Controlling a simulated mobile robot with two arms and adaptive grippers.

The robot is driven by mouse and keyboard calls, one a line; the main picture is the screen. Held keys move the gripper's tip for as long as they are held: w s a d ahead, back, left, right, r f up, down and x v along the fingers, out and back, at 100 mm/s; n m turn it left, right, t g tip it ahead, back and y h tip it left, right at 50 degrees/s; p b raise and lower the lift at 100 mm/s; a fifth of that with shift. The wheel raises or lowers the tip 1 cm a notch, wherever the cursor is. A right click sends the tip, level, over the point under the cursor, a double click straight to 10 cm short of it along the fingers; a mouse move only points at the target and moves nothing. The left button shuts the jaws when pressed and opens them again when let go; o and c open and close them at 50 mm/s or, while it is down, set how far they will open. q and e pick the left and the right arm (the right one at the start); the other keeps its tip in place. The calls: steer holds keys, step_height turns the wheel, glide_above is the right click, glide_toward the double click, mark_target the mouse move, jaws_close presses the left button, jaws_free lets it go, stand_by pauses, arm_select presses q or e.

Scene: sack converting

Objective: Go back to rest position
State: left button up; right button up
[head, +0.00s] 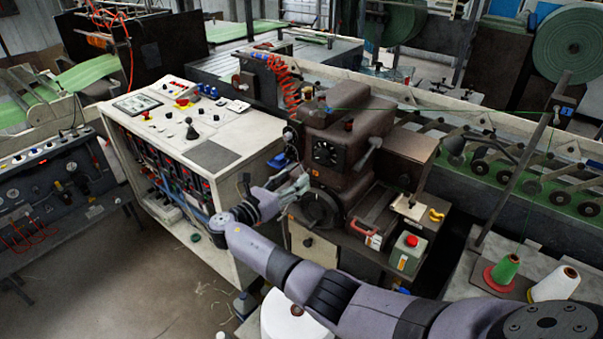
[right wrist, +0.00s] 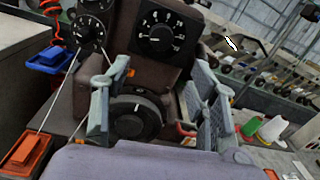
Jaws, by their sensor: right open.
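My right gripper (head: 287,188) is open and empty in front of the brown machine (head: 345,130), at the end of my arm coming in from the lower right. In the right wrist view its two fingers (right wrist: 157,100) are spread wide on either side of a dark round knob (right wrist: 135,118) on the machine's front. The knob also shows in the head view (head: 319,208), just right of the gripper. I cannot tell whether a finger touches the machine. My left gripper is in neither view.
A white control cabinet (head: 215,155) with buttons and a joystick stands close left of the gripper. A green thread cone (head: 505,269) and a white cone (head: 555,284) stand farther right. Open floor lies lower left.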

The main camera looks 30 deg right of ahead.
steer(key=shift+s+a, duration=0.15)
steer(key=shift+a, duration=0.1)
stand_by(0.3)
steer(key=s+a+f+m+g+y+b, duration=0.1)
steer(key=s+f+y+b, duration=0.15)
steer(key=s+f, duration=0.75)
steer(key=s+f+m+y+b, duration=0.15)
steer(key=f+y, duration=0.25)
steer(key=f, duration=1.5)
steer(key=s+a+f+m+g+y+b, duration=0.1)
steer(key=s+f+y, duration=0.35)
steer(key=f, duration=0.95)
steer(key=s+a+f+m+g+y+b, duration=0.1)
steer(key=s+f+m, duration=0.4)
steer(key=s, duration=0.8)
steer(key=s+a+f+m+g+y+b, duration=0.1)
steer(key=s+a+f+m+y+b, duration=0.2)
steer(key=s+f+m, duration=0.3)
steer(key=s+a+f+m+g+y+b, duration=0.1)
steer(key=s+f+m, duration=0.5)
steer(key=s+f, duration=0.7)
steer(key=s+a+y+b, duration=0.1)
steer(key=s, duration=0.8)
steer(key=shift+s, duration=0.25)
